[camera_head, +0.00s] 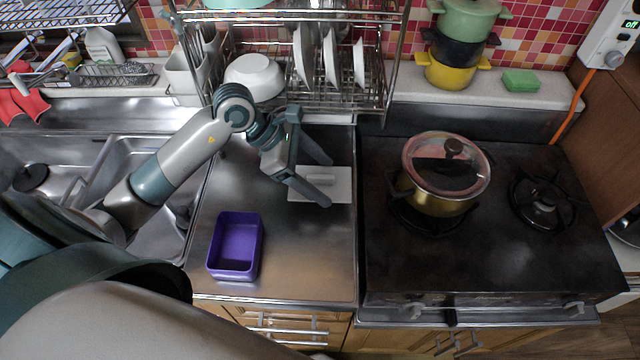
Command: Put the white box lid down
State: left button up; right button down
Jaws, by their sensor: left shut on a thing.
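The white box lid (338,188) is a flat white rectangle with a raised bar-shaped handle on top. It is over the back right part of the steel counter, near the stove's left edge. My left gripper (322,180) reaches it from the left, with its fingers on either side of the lid's handle, shut on it. The lid looks level; I cannot tell whether it touches the counter or hangs just above it. My right gripper is not in view.
An open, empty purple box (236,246) stands at the front left of the steel counter (300,255). A lidded pot (440,180) stands on the stove (510,255) to the right. A dish rack (385,85) stands behind. The counter's front right is clear.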

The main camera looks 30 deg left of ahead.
aim_at(314, 183)
pick_arm(q)
jog(key=shift+f, duration=0.15)
notch_tip(314, 183, down, 3)
jog(key=shift+r+p, duration=0.2)
jog(key=shift+p, duration=0.3)
jog(key=shift+f, duration=0.4)
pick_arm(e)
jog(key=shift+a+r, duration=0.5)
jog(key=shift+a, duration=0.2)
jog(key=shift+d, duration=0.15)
pick_arm(q)
jog(key=shift+f, duration=0.15)
jog(key=o, duration=0.8)
jog(key=shift+c, duration=0.2)
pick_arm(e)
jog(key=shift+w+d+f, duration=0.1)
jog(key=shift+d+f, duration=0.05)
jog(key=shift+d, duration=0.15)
